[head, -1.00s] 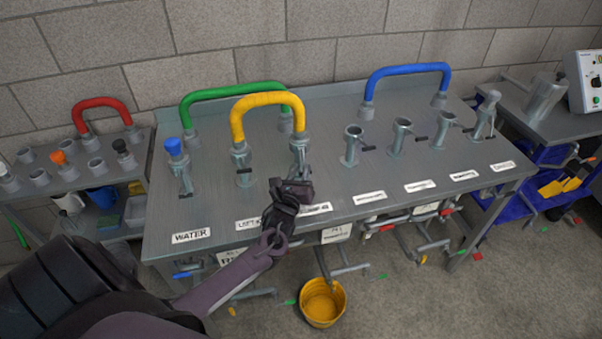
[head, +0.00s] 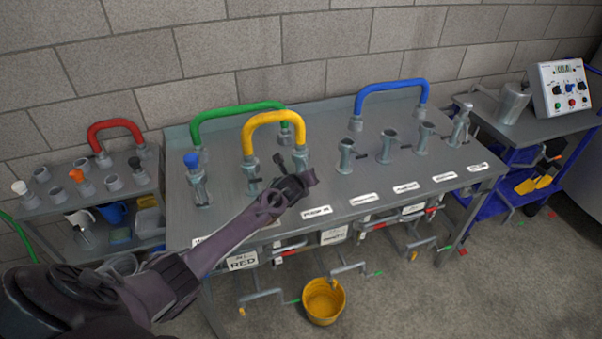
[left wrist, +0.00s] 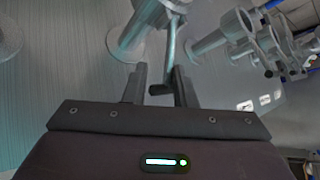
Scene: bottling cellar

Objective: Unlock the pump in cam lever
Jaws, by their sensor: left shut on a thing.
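The pump in port (head: 301,157) is a grey metal fitting on the bench, under the right end of the yellow hose (head: 272,117). My left gripper (head: 307,178) is right in front of it and hides its lower part. In the left wrist view, the cam lever (left wrist: 172,45) is a thin metal rod with a black tip, running down from the fitting between the two fingers of my left gripper (left wrist: 160,78). The gripper is shut on the lever near its black end. In the head view the lever is mostly hidden. My right gripper is not in view.
The steel bench (head: 232,180) carries several open ports to the right, a blue-capped port (head: 192,162) at left, a green hose (head: 232,110) and a blue hose (head: 390,89). A yellow bucket (head: 323,302) stands on the floor in front.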

